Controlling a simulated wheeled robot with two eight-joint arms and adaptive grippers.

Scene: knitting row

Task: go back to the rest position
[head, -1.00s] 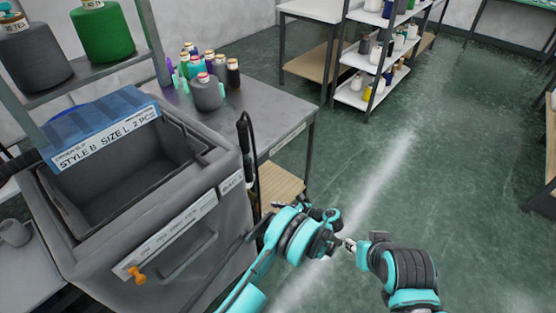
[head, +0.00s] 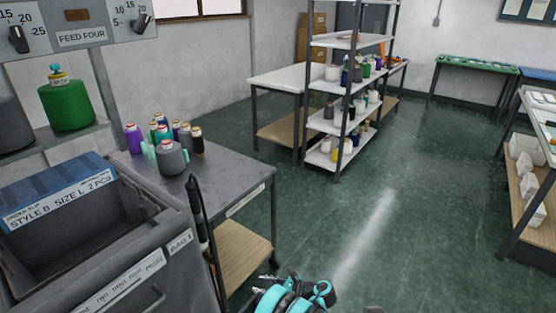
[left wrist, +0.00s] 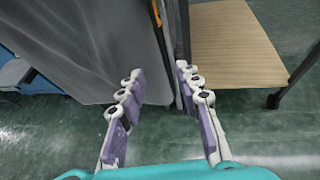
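My left gripper (head: 268,280) is at the bottom edge of the head view, partly cut off, below the side table and right of the grey bin. In the left wrist view my left gripper (left wrist: 158,73) shows its two purple-padded fingers apart with nothing between them. Its fingers point toward the gap between the grey bin wall (left wrist: 85,45) and a wooden shelf (left wrist: 232,50). My right gripper does not show in either view now.
The grey bin (head: 165,240) with a blue order slip stands at left. A metal side table (head: 235,180) holds several yarn cones. A shelving rack (head: 342,125) stands farther back. A table (head: 545,165) is at right. The green floor (head: 400,240) between is clear.

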